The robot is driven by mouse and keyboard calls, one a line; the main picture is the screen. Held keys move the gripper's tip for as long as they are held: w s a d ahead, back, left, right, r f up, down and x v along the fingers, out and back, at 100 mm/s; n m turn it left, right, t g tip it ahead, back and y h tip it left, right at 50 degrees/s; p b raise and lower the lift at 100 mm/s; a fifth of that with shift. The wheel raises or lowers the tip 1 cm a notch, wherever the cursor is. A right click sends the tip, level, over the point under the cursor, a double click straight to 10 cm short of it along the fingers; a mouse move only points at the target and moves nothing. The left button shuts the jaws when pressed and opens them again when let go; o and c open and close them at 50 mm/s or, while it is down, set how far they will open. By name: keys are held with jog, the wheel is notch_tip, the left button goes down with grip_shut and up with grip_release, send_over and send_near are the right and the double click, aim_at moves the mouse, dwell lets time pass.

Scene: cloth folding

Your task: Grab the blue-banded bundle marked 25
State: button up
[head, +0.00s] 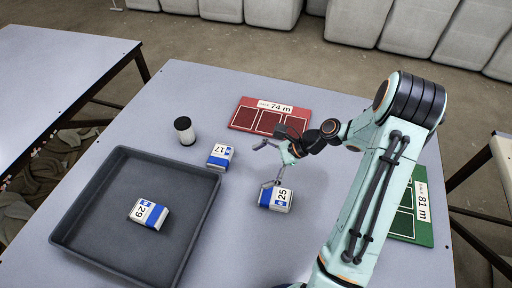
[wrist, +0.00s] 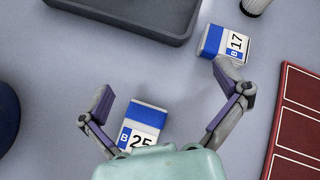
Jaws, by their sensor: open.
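The blue-banded bundle marked 25 (head: 277,198) lies on the grey table right of the tray in the head view. In the wrist view this bundle (wrist: 146,119) is low in the picture, between the finger lines, its lower edge hidden by my gripper's body. My gripper (head: 268,165) is open and empty above the table beside the bundle; its spread fingers (wrist: 165,105) show in the wrist view. I cannot tell whether a finger touches the bundle. A similar bundle marked 17 (head: 220,156) lies behind it, also near the right finger in the wrist view (wrist: 223,43).
A dark tray (head: 203,222) at left holds a bundle marked 29 (head: 148,213). A black-and-white cylinder (head: 185,131) stands behind the tray. A red board (head: 240,118) marked 74 m lies at the back, a green board (head: 423,232) marked 81 m at right.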

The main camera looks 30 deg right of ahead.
aim_at(276, 196)
jog(key=s+d+f+m+t, duration=0.1)
jog(key=s+d+f+m, duration=0.1)
jog(key=f, duration=0.1)
jog(key=s+d+f+m+t, duration=0.2)
jog(key=f, duration=0.1)
jog(key=s+d+f+m+t, duration=0.1)
jog(key=s+d+f+m, duration=0.1)
jog(key=s+f, duration=0.1)
jog(key=shift+d+m+t+y, duration=0.15)
jog(key=shift+m+t+y, duration=0.15)
jog(key=shift+y, duration=0.1)
jog(key=shift+s+d, duration=0.15)
jog(key=x, duration=0.6)
jog(key=shift+f, duration=0.2)
jog(key=c, duration=1.2)
